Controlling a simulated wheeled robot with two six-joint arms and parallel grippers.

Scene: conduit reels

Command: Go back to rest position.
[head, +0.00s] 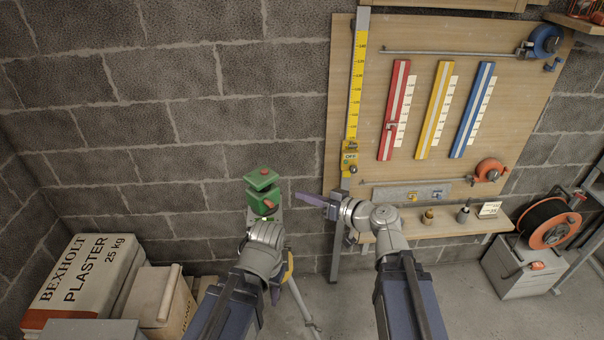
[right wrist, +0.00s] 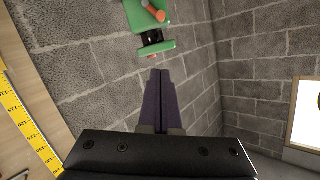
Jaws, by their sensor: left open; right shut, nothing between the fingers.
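My right gripper (head: 302,199) points left across the wall in the head view, its purple fingers shut and empty. In the right wrist view its fingers (right wrist: 158,75) lie together with nothing between them. My left gripper (head: 265,216) is open, just below a green device (head: 262,187) on a tripod; its fingertips are hard to make out, and I cannot tell whether they touch the device. The green device also shows above the right fingers in the right wrist view (right wrist: 150,22), apart from them.
A wooden board (head: 425,85) with a yellow scale (head: 356,85) and red, yellow and blue strips hangs behind. A narrow shelf (head: 440,228) holds small items. A cable reel (head: 549,224) stands right. A plaster bag (head: 78,275) and boxes stand left. Floor shows between the arms.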

